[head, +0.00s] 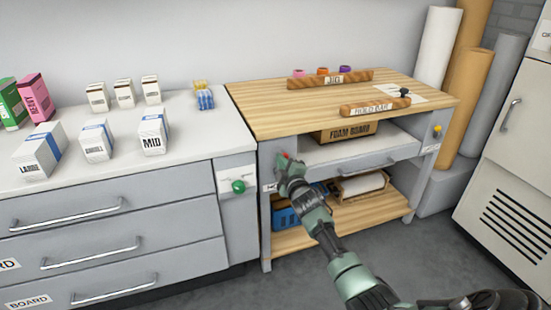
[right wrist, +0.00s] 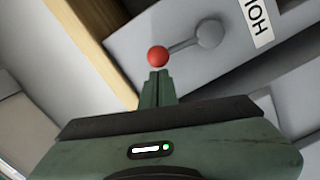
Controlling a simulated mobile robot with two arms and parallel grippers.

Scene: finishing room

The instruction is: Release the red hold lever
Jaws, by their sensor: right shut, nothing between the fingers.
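The red hold lever is a red ball knob (right wrist: 158,56) on a short grey arm with a round grey pivot (right wrist: 208,33). It is on a grey panel, beside a partly cut-off white label (right wrist: 257,20). In the head view a bit of red (head: 281,155) shows at the workbench's left front, mostly hidden by my gripper. My right gripper (right wrist: 158,75) is shut and empty, its fingertips right at the knob's near side; I cannot tell whether they touch. It also shows in the head view (head: 286,162). My left gripper is not in view.
The wooden-topped workbench (head: 260,100) holds a foam board box (head: 345,132) and, below, a blue crate (head: 286,218). A green knob (head: 238,186) is on the drawer cabinet (head: 110,188) at left. Grey floor lies open in front.

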